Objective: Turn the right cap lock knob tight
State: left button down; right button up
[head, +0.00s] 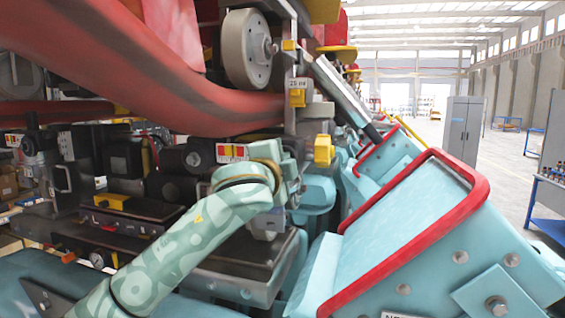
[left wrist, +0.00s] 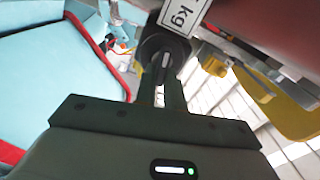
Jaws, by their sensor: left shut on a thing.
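My left gripper (left wrist: 163,78) is shut on a dark round knob (left wrist: 166,48) in the left wrist view. The two dark fingers reach up to the knob, with one on each side of its raised middle. The knob sits just below a white label (left wrist: 184,14) that reads "kg". In the head view my left arm comes in from the lower left and its wrist (head: 245,180) is at the machine, below a small label (head: 297,84). The knob and the fingertips are hidden there behind my wrist. How tight the knob is cannot be told.
A yellow block (head: 323,150) is just right of my wrist. A thick red bar (head: 190,105) crosses above my arm. A grey wheel (head: 248,48) is above. Open hall floor (head: 480,150) lies beyond.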

pick_arm(q)
jog(key=shift+m, duration=1.1)
jog(key=c, duration=1.5)
grip_release()
jog(key=shift+f, duration=0.1)
jog(key=shift+w, duration=0.15)
jog(key=b+v, duration=0.5)
jog(key=v, duration=1.1)
